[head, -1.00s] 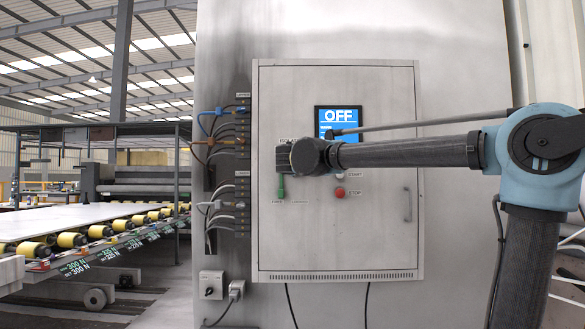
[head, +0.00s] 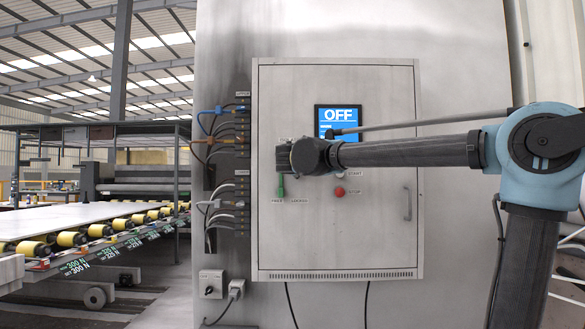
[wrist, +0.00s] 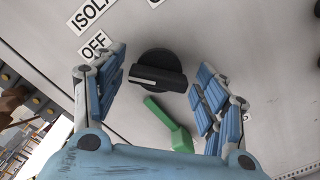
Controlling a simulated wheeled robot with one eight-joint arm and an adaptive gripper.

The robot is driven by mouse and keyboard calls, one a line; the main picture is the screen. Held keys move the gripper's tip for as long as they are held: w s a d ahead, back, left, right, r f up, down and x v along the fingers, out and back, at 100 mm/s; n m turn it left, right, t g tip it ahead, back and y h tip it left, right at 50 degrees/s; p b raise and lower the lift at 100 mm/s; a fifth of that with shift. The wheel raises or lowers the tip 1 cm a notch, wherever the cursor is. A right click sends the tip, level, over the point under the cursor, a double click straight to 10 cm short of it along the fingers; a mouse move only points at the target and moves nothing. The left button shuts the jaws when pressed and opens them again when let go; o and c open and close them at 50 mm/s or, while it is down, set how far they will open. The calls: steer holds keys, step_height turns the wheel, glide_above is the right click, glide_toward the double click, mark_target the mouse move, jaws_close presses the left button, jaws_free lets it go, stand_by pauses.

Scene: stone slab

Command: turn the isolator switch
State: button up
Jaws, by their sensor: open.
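The isolator switch, a round black knob (wrist: 166,68) with a raised bar and a white mark, shows in the wrist view. It sits on the grey cabinet face beside a white OFF label (wrist: 95,45) and a partly cut ISOL label (wrist: 92,12). My gripper (wrist: 160,63) is open, with one blue finger on each side of the knob; I cannot tell whether either touches it. A green lever (wrist: 170,124) lies just below the knob, between the fingers. In the head view my gripper (head: 288,157) hides the knob, and the green lever (head: 281,186) shows beneath it.
The cabinet (head: 375,235) carries a screen (head: 338,118) reading OFF, a red STOP button (head: 340,191) and a door handle (head: 407,204). Cables (head: 215,206) run along its left side. A roller conveyor (head: 100,238) stands at left.

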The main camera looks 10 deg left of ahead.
steer(key=v, duration=1.1)
steer(key=shift+s+d, duration=0.2)
steer(key=shift+s, duration=0.2)
